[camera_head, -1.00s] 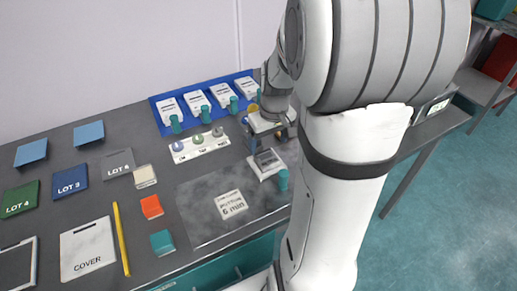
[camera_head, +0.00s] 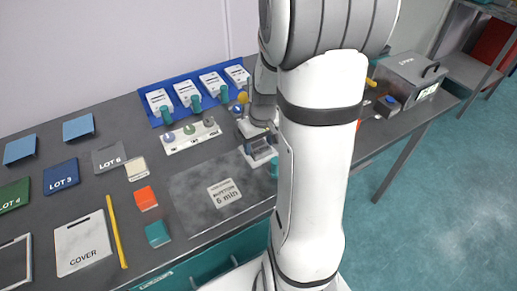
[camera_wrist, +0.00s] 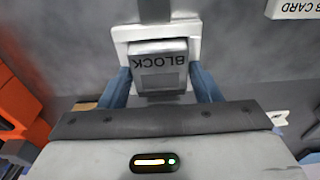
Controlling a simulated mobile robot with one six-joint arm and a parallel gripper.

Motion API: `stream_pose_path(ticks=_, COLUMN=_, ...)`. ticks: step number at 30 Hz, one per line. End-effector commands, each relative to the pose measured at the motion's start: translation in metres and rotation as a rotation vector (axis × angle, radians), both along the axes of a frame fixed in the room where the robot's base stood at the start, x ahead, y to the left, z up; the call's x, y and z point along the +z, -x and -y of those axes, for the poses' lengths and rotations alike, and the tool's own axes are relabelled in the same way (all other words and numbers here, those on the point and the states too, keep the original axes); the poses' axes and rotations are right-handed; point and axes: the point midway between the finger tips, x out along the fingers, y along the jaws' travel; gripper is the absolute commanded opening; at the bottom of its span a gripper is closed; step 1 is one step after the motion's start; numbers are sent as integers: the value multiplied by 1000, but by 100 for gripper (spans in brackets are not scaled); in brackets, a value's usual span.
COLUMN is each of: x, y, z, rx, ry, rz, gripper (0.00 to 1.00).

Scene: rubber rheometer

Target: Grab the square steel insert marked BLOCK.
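The square steel insert marked BLOCK (camera_wrist: 161,67) sits in a white holder (camera_wrist: 120,34) in the wrist view, its lettering upside down. In the head view the white holder (camera_head: 250,160) is on the grey bench, largely under my gripper. My gripper (camera_wrist: 160,82) has its two blue fingers down on either side of the insert, apart from each other. They look very close to its sides; I cannot tell whether they touch. In the head view my gripper (camera_head: 259,143) is low over the holder, and the insert is mostly hidden by it.
A blue tray (camera_head: 155,91) with several white cards and teal pegs lies behind. A white strip with round knobs (camera_head: 190,135) is to the left, a "6 min" card (camera_head: 224,193) in front. A grey machine (camera_head: 410,75) stands at right.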

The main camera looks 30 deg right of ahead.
Motion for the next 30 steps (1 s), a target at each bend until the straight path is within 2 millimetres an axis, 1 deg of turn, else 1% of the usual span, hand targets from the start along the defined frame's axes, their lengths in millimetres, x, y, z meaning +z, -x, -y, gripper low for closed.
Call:
stream_pose_path(ticks=1, x=0, y=0, z=0, rx=0, ry=0, rz=0, gripper=53)
stream_pose_path(ticks=2, x=0, y=0, z=0, rx=0, ry=0, rz=0, gripper=50)
stream_pose_path(ticks=12, x=0, y=0, z=0, rx=-1, ry=0, rz=0, gripper=23)
stream_pose_path(ticks=19, x=1, y=0, z=1, rx=-1, ry=1, rz=1, gripper=22)
stream_pose_path(ticks=23, x=4, y=0, z=1, rx=-2, ry=1, rz=2, gripper=22)
stream_pose_path(ticks=26, x=12, y=-1, z=1, rx=-2, ry=1, rz=3, gripper=22)
stream_pose_path(ticks=30, x=29, y=-1, z=1, rx=-2, ry=2, rz=5, gripper=22)
